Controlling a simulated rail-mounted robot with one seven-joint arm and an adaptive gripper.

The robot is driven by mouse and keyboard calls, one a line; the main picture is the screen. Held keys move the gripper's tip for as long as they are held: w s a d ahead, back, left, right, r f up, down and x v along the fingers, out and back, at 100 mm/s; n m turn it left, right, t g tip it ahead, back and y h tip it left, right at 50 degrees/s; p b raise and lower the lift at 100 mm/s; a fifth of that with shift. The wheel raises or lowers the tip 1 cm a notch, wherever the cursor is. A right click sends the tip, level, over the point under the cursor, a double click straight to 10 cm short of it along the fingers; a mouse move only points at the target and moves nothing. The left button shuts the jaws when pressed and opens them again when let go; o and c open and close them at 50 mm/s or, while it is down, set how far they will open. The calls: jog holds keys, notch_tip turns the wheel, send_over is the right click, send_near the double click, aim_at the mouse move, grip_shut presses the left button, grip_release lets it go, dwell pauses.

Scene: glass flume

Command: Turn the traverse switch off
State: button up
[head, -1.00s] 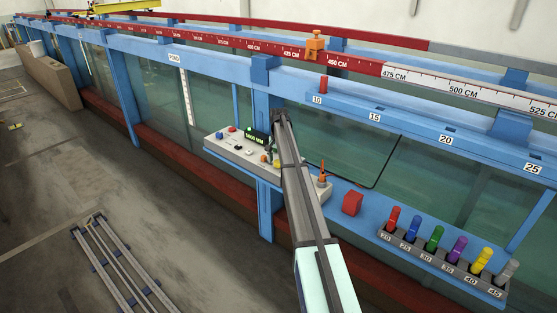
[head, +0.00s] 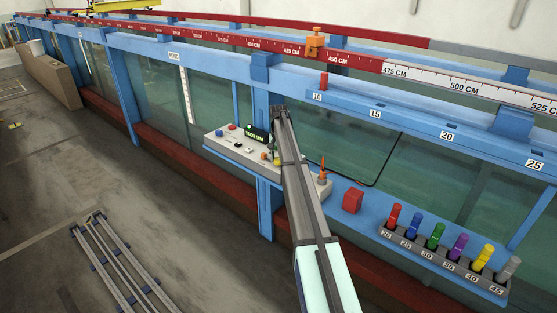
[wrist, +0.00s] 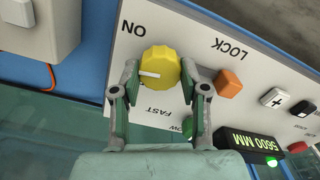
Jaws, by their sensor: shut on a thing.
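The yellow knob (wrist: 158,73) is on the sloped white control panel (wrist: 207,25) in the wrist view. Its white pointer line points left in that view, just below the upside-down ON label. My gripper (wrist: 160,84) has a finger on each side of the knob and is shut on it. No OFF label can be read in this view. In the head view the panel (head: 225,146) stands on the blue flume frame, and my arm covers part of it. The fingertips cannot be made out there.
An orange button (wrist: 228,83) lies right of the knob, close to the right finger. The plus button (wrist: 274,97) and a lit display (wrist: 245,143) reading 5600 MM are farther right. A grey box (wrist: 37,25) with an orange cable stands left. Coloured handles (head: 436,235) sit in a rack.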

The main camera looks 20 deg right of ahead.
aim_at(278, 159)
jog(key=n+b, duration=0.2)
jog(key=n, duration=0.2)
jog(key=shift+f, duration=0.2)
jog(key=n+b, duration=0.2)
jog(key=n, duration=0.2)
jog(key=n+b, duration=0.1)
jog(key=n, duration=0.3)
jog(key=shift+n, duration=0.3)
jog(key=shift+r+n+b, duration=0.1)
jog(key=shift+n+b, duration=0.55)
jog(key=shift+n, duration=1.25)
jog(key=o, duration=1.1)
jog(key=shift+o, duration=0.2)
notch_tip(278, 159, up, 12)
